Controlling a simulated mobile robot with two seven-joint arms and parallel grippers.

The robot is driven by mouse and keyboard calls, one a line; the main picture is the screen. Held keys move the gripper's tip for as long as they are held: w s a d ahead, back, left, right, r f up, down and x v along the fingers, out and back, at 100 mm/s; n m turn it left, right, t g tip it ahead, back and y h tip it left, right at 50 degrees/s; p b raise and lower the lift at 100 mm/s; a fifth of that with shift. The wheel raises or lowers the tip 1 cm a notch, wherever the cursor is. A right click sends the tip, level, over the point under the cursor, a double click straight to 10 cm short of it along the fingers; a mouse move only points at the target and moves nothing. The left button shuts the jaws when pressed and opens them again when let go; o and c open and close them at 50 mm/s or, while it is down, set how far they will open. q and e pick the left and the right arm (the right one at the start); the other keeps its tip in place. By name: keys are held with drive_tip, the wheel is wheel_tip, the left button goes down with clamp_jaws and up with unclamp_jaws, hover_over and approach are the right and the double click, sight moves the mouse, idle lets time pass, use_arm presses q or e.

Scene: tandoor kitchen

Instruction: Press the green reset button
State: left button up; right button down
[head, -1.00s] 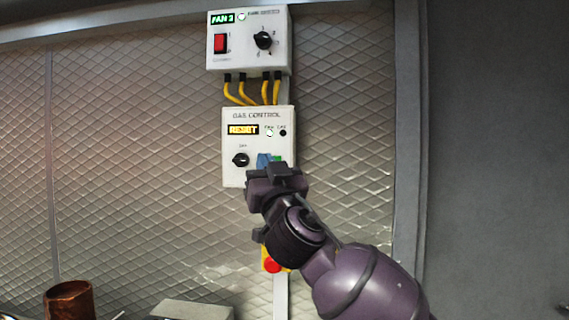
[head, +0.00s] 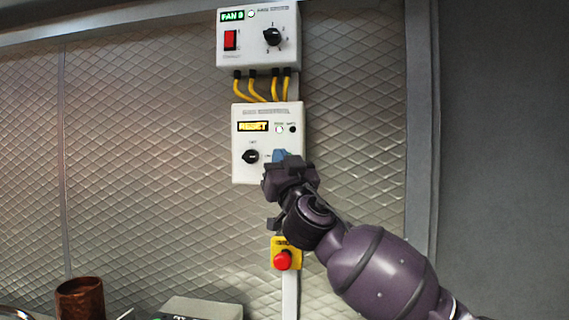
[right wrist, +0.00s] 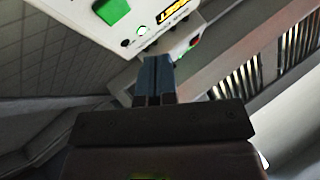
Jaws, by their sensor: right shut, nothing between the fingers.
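The green reset button (right wrist: 112,10) shows in the right wrist view as a raised green block on the white gas control box, at the upper left. In the head view the gas control box (head: 241,171) hangs on the wall, with a lit yellow RESET display (head: 253,127); the button is hidden there behind my right gripper. My right gripper (head: 282,156) is at the box's lower right corner, its blue fingers shut and empty. In the right wrist view the fingers (right wrist: 157,62) point below and right of the button, seemingly apart from it. My left gripper is not in view.
A fan box (head: 256,52) with a red switch hangs above, joined by yellow cables (head: 253,90). A black knob (head: 251,156) sits left of my gripper. A red emergency stop (head: 283,260) is below it. A brown cup (head: 80,299) stands at lower left.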

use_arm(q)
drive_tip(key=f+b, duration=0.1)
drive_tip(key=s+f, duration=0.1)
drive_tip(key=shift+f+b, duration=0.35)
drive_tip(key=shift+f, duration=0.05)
use_arm(e)
drive_tip(key=w, duration=0.3)
drive_tip(key=shift+w+d, duration=0.35)
drive_tip(key=shift+w, duration=0.05)
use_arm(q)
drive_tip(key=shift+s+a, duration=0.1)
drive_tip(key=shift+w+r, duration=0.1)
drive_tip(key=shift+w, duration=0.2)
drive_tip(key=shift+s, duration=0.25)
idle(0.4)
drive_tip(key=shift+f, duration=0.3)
use_arm(e)
drive_tip(key=shift+w, duration=0.15)
use_arm(q)
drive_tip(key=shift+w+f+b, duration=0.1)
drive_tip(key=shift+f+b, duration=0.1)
drive_tip(key=shift+b, duration=0.1)
use_arm(e)
drive_tip(key=shift+w+d, duration=0.1)
drive_tip(key=shift+w, duration=0.2)
